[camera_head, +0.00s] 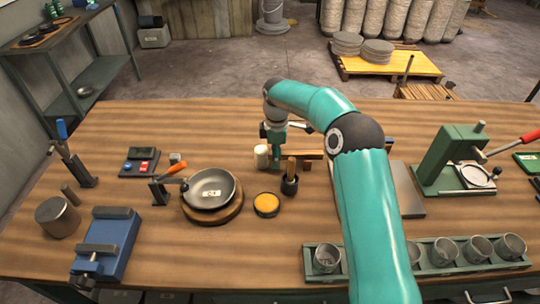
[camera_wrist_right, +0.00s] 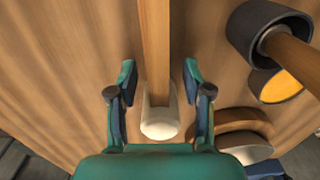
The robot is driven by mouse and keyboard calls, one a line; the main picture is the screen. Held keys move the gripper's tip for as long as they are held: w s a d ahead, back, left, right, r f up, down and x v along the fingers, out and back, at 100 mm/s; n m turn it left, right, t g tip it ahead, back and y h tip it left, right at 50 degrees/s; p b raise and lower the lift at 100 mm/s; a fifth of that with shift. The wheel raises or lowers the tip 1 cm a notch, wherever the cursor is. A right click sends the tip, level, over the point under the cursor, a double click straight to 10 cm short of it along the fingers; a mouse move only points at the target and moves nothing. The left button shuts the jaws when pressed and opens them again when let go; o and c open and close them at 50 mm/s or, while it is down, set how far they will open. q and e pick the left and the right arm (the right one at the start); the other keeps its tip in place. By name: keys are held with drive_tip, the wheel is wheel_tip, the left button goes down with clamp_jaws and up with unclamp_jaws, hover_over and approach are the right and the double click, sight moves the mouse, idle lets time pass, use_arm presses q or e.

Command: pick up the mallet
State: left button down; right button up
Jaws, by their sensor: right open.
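The mallet has a pale cream head (camera_head: 262,157) and a wooden handle (camera_head: 312,155), and lies on the wooden workbench behind the pan. In the right wrist view its handle (camera_wrist_right: 155,45) runs up the picture from the head (camera_wrist_right: 160,124). My right gripper (camera_head: 275,147) is over the mallet near its head. The right wrist view shows the gripper (camera_wrist_right: 160,82) open, one finger on each side of the mallet, with gaps to both. My left gripper is not in view.
A metal pan (camera_head: 208,190) sits on a round board to the left. A green press (camera_head: 450,160) stands at right.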

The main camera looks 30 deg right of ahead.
drive_tip(key=shift+f, duration=0.25)
clamp_jaws()
drive_tip(key=shift+r, duration=0.1)
drive_tip(key=shift+r, duration=0.15)
drive_tip(key=shift+r, duration=0.6)
wheel_tip(320, 180, up, 10)
drive_tip(key=shift+f, duration=0.25)
wheel_tip(320, 180, up, 9)
drive_tip(key=p, duration=0.4)
